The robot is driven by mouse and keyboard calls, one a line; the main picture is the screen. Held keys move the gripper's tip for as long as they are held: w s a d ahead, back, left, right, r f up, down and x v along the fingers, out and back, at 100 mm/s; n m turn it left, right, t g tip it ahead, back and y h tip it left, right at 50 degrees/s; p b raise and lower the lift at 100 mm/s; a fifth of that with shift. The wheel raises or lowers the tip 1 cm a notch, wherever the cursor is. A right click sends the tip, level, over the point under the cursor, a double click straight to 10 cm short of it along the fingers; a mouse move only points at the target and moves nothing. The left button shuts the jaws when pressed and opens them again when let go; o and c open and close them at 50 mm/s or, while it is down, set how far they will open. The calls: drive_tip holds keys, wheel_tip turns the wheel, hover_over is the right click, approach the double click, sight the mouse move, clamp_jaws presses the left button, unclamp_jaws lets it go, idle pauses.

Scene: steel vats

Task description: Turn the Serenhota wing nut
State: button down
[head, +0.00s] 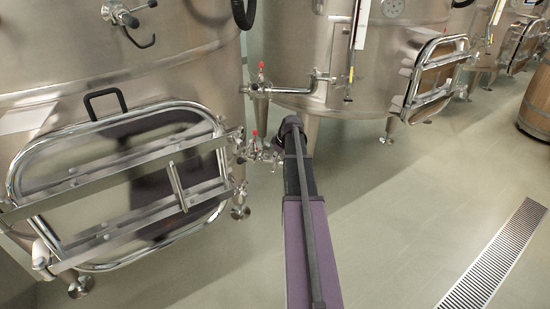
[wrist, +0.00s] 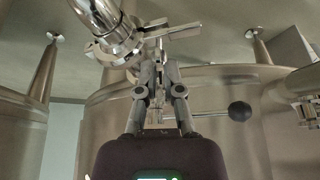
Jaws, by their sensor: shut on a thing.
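My gripper (wrist: 159,72) reaches to a steel pipe fitting in the wrist view. Its two fingers are shut on a small metal part at the clamp, which I take to be the wing nut; the fingers hide most of it. The clamp (wrist: 122,50) rings a shiny pipe (wrist: 98,14), with a flat metal lever (wrist: 184,32) at its right. In the head view my arm reaches to the valve fittings (head: 254,152) low beside the left vat. My fingers and the wing nut are not clear there.
The left vat (head: 60,45) has a large framed door (head: 75,215) close left of my arm. Another vat (head: 300,55) stands behind, joined by a pipe with a red-topped valve (head: 261,82). The floor (head: 400,220) at right is clear, with a drain grate (head: 497,255).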

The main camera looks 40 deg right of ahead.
drive_tip(key=m+h, duration=0.1)
drive_tip(key=m, duration=0.2)
drive_tip(key=shift+a+m, duration=0.1)
drive_tip(key=shift+m, duration=0.2)
drive_tip(key=m+h, duration=0.1)
drive_tip(key=m, duration=0.2)
drive_tip(key=shift+m+h, duration=0.3)
drive_tip(key=shift+h, duration=0.1)
drive_tip(key=m+h, duration=0.1)
drive_tip(key=m, duration=0.3)
drive_tip(key=shift+g, duration=0.4)
drive_tip(key=m+g+h, duration=0.1)
drive_tip(key=m, duration=0.2)
drive_tip(key=shift+w+m, duration=0.1)
drive_tip(key=shift+m, duration=0.2)
drive_tip(key=m, duration=0.2)
drive_tip(key=m+g, duration=0.1)
drive_tip(key=m, duration=0.1)
drive_tip(key=shift+g+h, duration=0.3)
drive_tip(key=shift+h, duration=0.1)
drive_tip(key=m+g, duration=0.1)
drive_tip(key=m, duration=0.3)
drive_tip(key=shift+w+g, duration=0.1)
drive_tip(key=shift+g, duration=0.2)
drive_tip(key=m+g, duration=0.1)
drive_tip(key=m, duration=0.3)
drive_tip(key=shift+y, duration=0.3)
drive_tip(key=shift+m+g+y, duration=0.3)
drive_tip(key=shift+m+g, duration=0.3)
drive_tip(key=shift+m, duration=0.9)
